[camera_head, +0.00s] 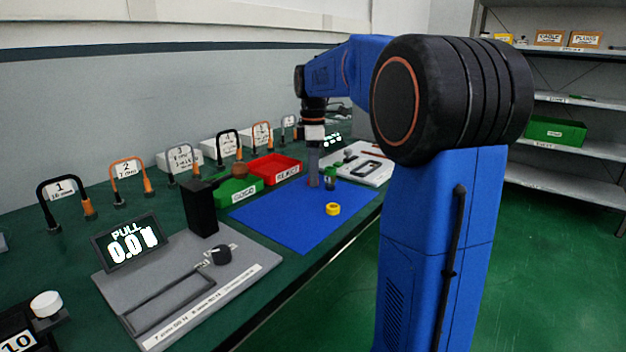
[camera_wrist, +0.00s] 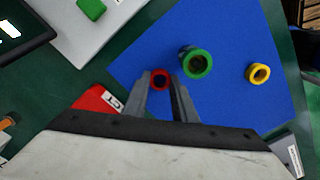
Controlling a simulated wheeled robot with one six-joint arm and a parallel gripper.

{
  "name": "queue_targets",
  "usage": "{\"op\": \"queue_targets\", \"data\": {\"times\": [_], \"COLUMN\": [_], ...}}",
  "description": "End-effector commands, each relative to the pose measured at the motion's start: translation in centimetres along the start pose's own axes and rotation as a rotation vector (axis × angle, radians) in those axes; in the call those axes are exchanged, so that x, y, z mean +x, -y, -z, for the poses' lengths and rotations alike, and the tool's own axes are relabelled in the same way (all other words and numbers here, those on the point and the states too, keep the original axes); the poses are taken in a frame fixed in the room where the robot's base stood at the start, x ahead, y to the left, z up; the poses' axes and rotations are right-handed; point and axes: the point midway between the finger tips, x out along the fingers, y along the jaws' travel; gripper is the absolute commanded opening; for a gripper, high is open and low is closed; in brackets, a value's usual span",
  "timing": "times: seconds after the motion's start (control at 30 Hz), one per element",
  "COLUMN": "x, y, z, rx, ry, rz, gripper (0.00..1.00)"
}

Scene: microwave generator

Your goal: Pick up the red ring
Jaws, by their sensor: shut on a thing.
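The red ring (camera_wrist: 159,72) shows in the wrist view between the fingertips of my gripper (camera_wrist: 161,84), at the left part of the blue mat (camera_wrist: 237,28). My gripper is shut on the ring. In the head view my gripper (camera_head: 314,181) points down over the far part of the blue mat (camera_head: 280,220), and the red ring cannot be made out there. I cannot tell whether the ring is touching the mat or lifted.
A taller green ring (camera_wrist: 197,62) stands close to the right of my gripper in the wrist view. A yellow ring (camera_head: 333,209) lies farther right on the mat. A red tray (camera_head: 275,169) and a green tray (camera_head: 238,189) stand behind the mat.

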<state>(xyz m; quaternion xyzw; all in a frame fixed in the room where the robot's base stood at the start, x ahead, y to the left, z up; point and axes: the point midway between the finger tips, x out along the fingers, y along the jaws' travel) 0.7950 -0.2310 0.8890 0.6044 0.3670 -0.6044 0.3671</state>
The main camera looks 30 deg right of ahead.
Motion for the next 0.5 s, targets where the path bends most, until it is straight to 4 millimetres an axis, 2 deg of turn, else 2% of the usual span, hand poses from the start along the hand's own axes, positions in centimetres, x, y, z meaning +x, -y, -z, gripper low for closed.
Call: {"op": "queue_targets", "data": {"times": [0.17, 0.5], "x": [-1.1, -7.1], "y": [-0.1, -0.1], "z": [0.0, 0.0], "rx": [0.0, 0.0], "ry": [0.0, 0.0], "rz": [-0.002, -0.002], "gripper": [0.04, 0.04]}}
